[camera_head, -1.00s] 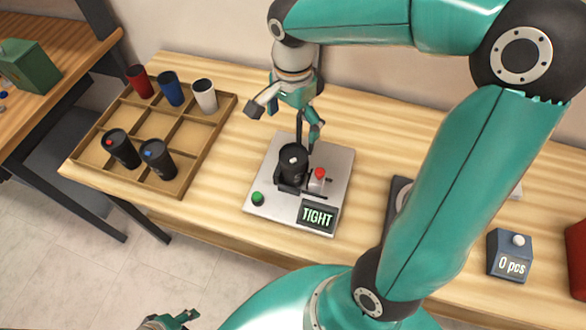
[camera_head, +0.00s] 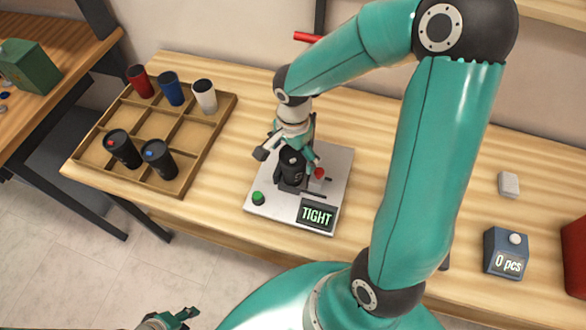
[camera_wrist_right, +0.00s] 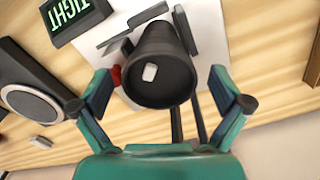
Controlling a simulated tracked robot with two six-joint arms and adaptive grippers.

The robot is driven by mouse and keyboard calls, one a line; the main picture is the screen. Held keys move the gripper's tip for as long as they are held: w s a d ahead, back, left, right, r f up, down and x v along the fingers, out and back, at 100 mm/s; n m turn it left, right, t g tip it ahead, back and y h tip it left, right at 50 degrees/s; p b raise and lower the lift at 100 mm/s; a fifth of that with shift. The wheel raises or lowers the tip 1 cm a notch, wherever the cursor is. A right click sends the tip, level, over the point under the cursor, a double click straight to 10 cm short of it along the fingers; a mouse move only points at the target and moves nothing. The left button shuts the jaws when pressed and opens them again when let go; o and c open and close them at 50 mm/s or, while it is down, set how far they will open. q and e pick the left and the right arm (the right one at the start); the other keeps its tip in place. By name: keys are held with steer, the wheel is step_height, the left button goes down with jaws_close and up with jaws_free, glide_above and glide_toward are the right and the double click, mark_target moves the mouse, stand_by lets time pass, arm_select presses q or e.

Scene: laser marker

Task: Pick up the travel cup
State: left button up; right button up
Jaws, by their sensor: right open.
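The black travel cup (camera_head: 292,166) stands in the clamp of a grey marking fixture (camera_head: 272,213), and a white spot shows on its dark lid. My right gripper (camera_head: 289,154) is open above and around the top of the cup. In the right wrist view the cup (camera_wrist_right: 160,72) lies between the spread fingers of my right gripper (camera_wrist_right: 163,92), with a gap on each side. The fixture's display (camera_head: 317,215) reads TIGHT. My left gripper (camera_head: 178,319) is low at the bottom edge, partly cut off, away from the table.
A wooden tray (camera_head: 137,183) on the left holds several cups: red, blue, white and two black. The fixture has a green button (camera_head: 258,198) and a red knob (camera_head: 319,173). A blue-grey counter box (camera_head: 506,252) reads 0 pcs. My right arm hides part of the table.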

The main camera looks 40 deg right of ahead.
steer(key=c, duration=0.8)
steer(key=shift+r, duration=0.2)
